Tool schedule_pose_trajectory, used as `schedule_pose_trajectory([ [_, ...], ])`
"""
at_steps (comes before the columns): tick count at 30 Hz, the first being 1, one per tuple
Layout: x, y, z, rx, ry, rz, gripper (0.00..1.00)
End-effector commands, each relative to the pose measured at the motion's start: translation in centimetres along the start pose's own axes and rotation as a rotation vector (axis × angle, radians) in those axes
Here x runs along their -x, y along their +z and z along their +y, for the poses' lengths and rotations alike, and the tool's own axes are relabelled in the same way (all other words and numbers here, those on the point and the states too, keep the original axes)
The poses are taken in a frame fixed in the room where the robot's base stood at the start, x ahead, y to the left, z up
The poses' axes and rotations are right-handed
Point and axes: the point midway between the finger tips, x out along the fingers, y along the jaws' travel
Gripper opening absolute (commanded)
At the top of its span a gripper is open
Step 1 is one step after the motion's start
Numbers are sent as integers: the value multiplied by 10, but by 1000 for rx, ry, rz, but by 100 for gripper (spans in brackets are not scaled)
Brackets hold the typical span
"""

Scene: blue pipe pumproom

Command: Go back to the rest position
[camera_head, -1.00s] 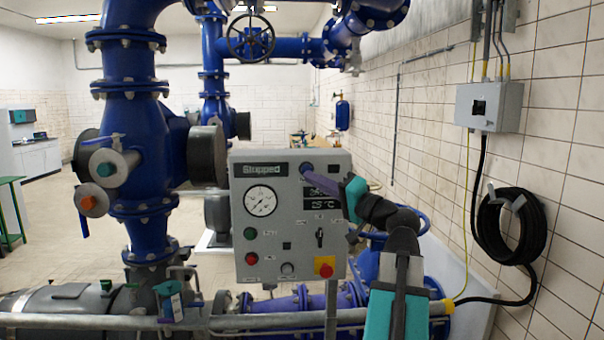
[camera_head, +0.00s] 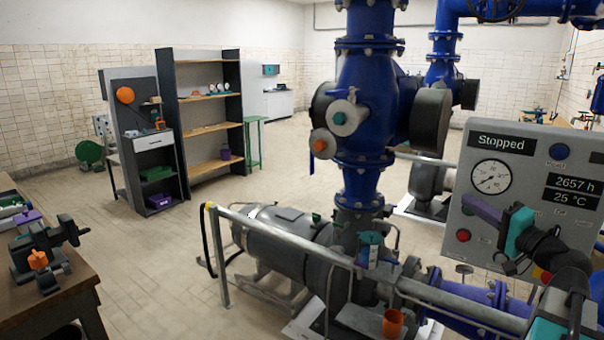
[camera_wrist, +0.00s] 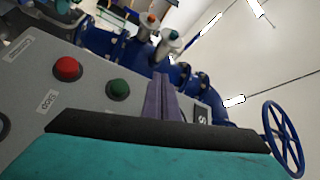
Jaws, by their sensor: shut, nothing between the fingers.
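My gripper (camera_head: 472,203) is shut and empty, its purple fingers together and pointing left in front of the control panel (camera_head: 530,182) at the right of the head view. The grey panel reads "Stopped", with a round gauge (camera_head: 490,177) and a blue button (camera_head: 559,151). A red button (camera_head: 463,236) shows below the fingers. My gripper and arm hide part of the panel's lower half. In the wrist view, the shut fingers (camera_wrist: 160,88) stand beside the green button (camera_wrist: 118,90), and the red button (camera_wrist: 67,68) is farther left. I cannot tell their distance from the panel.
A grey rail (camera_head: 330,255) and a motor (camera_head: 270,240) stand left of the panel, beside large blue pipes (camera_head: 365,110). An orange cup (camera_head: 393,322) is near the bottom. A workbench (camera_head: 50,305) is at left; shelves (camera_head: 210,133) stand behind open floor (camera_head: 150,250).

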Motion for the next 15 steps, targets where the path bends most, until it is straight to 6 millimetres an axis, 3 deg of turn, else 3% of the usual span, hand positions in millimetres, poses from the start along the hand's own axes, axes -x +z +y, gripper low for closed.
schedule_pose_trajectory([
  [6,-42,66,65,-76,55,-107,0],
  [15,-80,170,151,-147,162,-264,0],
])
